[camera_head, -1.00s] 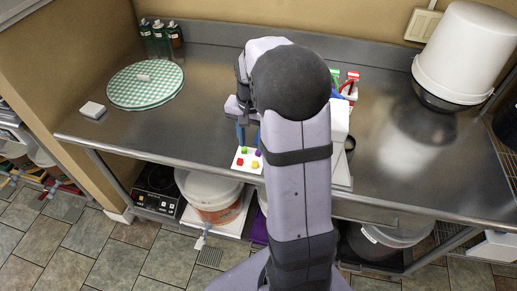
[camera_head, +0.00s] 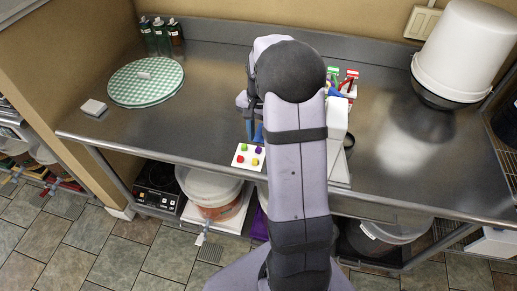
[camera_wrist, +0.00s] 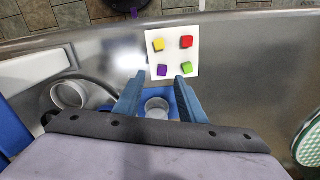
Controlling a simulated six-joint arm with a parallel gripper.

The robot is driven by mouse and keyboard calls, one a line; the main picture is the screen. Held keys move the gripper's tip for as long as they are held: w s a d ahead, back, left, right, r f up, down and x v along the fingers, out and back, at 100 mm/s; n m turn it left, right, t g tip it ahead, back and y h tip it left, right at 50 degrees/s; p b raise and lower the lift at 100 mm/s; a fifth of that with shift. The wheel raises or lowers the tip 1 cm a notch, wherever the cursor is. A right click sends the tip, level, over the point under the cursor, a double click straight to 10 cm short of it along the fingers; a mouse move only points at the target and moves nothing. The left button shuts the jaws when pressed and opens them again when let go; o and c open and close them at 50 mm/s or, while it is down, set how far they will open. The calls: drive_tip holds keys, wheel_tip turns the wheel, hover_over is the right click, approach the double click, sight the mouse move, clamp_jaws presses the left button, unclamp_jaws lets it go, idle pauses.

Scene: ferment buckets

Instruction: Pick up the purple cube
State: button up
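The purple cube (camera_wrist: 163,71) sits on a white square card (camera_wrist: 172,57) near the front edge of the steel counter; it also shows in the head view (camera_head: 258,149). A yellow cube (camera_wrist: 159,44), a red cube (camera_wrist: 186,42) and a green cube (camera_wrist: 187,67) share the card. My gripper (camera_wrist: 159,76) is open, with its blue fingers apart and nothing held between them. In the wrist view the purple cube appears just beyond the fingertips, between their lines. In the head view the fingers (camera_head: 253,130) are behind the card, partly hidden by my arm.
A green checked round mat (camera_head: 146,92) holds a small pale block (camera_head: 145,75). A white block (camera_head: 94,108) lies left. Bottles (camera_head: 162,36) stand at the back, and a white bucket (camera_head: 464,52) stands right. The counter between mat and card is clear.

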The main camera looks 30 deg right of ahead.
sight(258, 148)
drive_tip(key=shift+w+a+f+p, duration=0.15)
drive_tip(key=shift+f+p, duration=0.65)
drive_tip(key=shift+f, duration=1.45)
clamp_jaws()
